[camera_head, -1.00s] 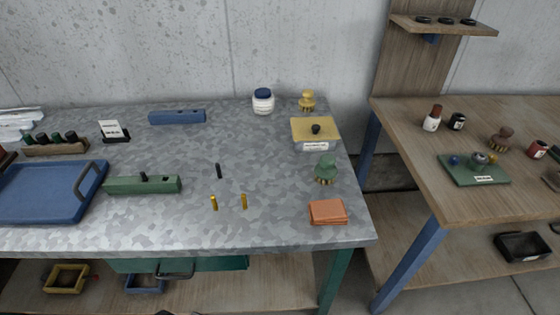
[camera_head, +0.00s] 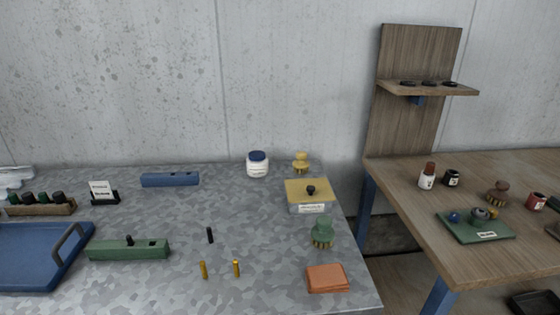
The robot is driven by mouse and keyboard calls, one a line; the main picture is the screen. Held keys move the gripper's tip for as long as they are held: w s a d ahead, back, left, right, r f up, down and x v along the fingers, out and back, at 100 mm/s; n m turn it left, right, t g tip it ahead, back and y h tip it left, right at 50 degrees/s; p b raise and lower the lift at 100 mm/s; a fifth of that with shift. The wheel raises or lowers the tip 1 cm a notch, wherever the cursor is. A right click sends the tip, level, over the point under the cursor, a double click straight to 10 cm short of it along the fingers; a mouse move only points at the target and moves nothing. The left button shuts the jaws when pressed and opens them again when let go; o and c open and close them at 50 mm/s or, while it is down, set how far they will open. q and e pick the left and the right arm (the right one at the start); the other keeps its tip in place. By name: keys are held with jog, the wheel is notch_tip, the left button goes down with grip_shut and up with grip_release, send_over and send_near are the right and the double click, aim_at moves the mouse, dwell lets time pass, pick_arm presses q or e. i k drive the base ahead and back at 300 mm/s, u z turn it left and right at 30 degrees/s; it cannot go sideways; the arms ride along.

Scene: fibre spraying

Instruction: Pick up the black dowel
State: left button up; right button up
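A small black dowel (camera_head: 210,235) stands upright on the grey metal table (camera_head: 150,218), near its middle. Two yellow dowels, one on the left (camera_head: 203,270) and one on the right (camera_head: 237,268), stand in front of it. A green block (camera_head: 128,251) to its left has a black peg (camera_head: 129,240) on top and a dark hole near its right end. A blue block (camera_head: 170,180) lies farther back. Neither of my grippers shows in the head view.
A blue tray (camera_head: 30,262) with a handle is at the left. A yellow box (camera_head: 309,190), a green brush (camera_head: 322,233), orange cloths (camera_head: 327,278) and a white jar (camera_head: 257,166) are on the right side. A wooden bench (camera_head: 480,242) stands beyond a gap. The table around the black dowel is clear.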

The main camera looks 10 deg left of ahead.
aim_at(208, 229)
jog(key=k, duration=1)
jog(key=z, duration=1.1)
jog(key=i, duration=1.05)
jog(key=u, duration=0.85)
jog(key=i, duration=0.8)
jog(key=u, duration=0.85)
